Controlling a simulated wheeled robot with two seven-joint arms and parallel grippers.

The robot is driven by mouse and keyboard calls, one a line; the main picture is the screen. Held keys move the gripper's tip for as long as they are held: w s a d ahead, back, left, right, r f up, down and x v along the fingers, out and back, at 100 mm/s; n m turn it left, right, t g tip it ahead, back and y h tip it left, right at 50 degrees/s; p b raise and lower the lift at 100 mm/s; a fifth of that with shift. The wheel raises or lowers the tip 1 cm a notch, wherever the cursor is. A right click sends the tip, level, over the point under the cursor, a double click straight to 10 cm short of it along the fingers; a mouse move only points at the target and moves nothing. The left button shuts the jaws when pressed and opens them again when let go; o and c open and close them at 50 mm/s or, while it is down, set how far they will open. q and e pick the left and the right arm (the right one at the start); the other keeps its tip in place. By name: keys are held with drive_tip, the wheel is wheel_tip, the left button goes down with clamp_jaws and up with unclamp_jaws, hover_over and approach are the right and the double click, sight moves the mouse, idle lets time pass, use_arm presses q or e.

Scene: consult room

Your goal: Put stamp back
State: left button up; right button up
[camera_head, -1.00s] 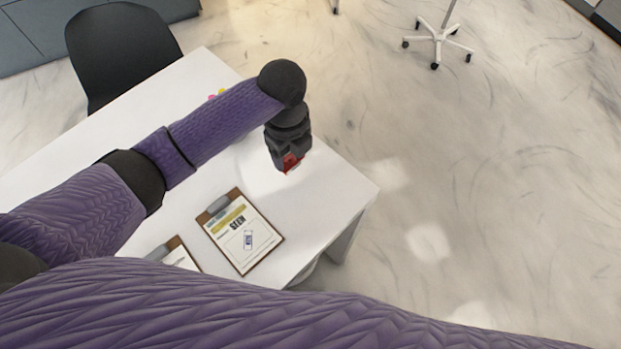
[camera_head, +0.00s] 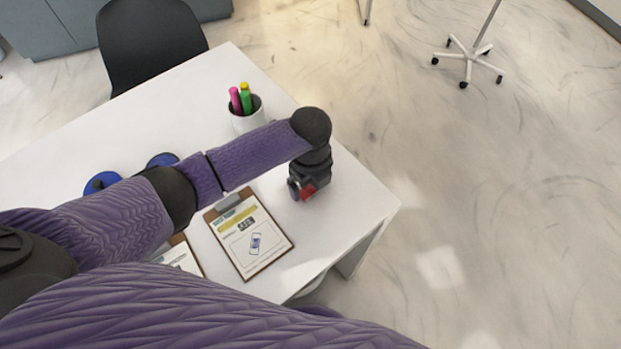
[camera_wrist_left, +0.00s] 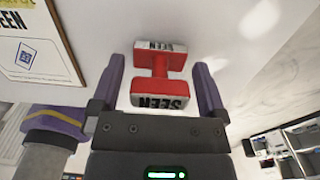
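A red stamp (camera_head: 310,190) with white "SEEN" labels shows at the tip of my left gripper (camera_head: 302,190), above the right part of the white desk. In the left wrist view the stamp (camera_wrist_left: 160,86) lies between the two spread fingers of my left gripper (camera_wrist_left: 160,68), with narrow gaps at both sides. Whether it rests on the desk is hard to tell. My right gripper is out of view. No stamp holder can be made out.
The white desk (camera_head: 362,196) holds a clipboard (camera_head: 270,246), a second clipboard (camera_head: 181,258) partly hidden by my arm, a cup (camera_head: 243,124) of markers and blue round items (camera_head: 101,182). A black chair (camera_head: 150,42) stands behind.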

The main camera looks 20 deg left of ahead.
use_arm(q)
wheel_tip(320, 180, up, 12)
drive_tip(key=p, duration=0.5)
drive_tip(key=shift+r, duration=0.15)
